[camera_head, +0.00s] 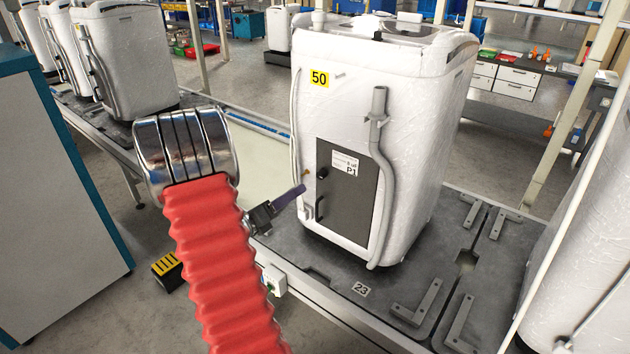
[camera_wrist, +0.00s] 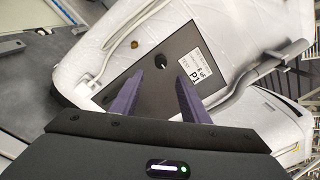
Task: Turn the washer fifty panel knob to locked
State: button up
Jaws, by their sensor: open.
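The white washer (camera_head: 395,110) with a yellow label 50 (camera_head: 319,79) stands upright on a grey pallet plate. Its dark panel (camera_head: 345,205) carries a white P1 sticker (camera_head: 345,163), a small black knob (camera_head: 322,173) and a dark handle below it. In the wrist view the washer looks tilted, with the dark panel (camera_wrist: 150,70) ahead and the knob (camera_wrist: 163,62) beyond the fingertips. My gripper (camera_head: 303,189) is just left of the panel, with purple fingers. In the wrist view my gripper (camera_wrist: 158,75) is open and empty, apart from the knob. The knob's setting cannot be read.
Metal corner brackets (camera_head: 420,302) are fixed to the pallet plate at right. A grey hose (camera_head: 380,150) runs down the washer right of the panel. Another white washer (camera_head: 585,270) stands at far right. A teal-edged cabinet (camera_head: 60,200) stands at left.

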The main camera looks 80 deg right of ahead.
aim_at(319, 178)
jog(key=x, duration=1)
jog(key=shift+s+d, duration=0.1)
jog(key=shift+d, duration=0.1)
grip_shut()
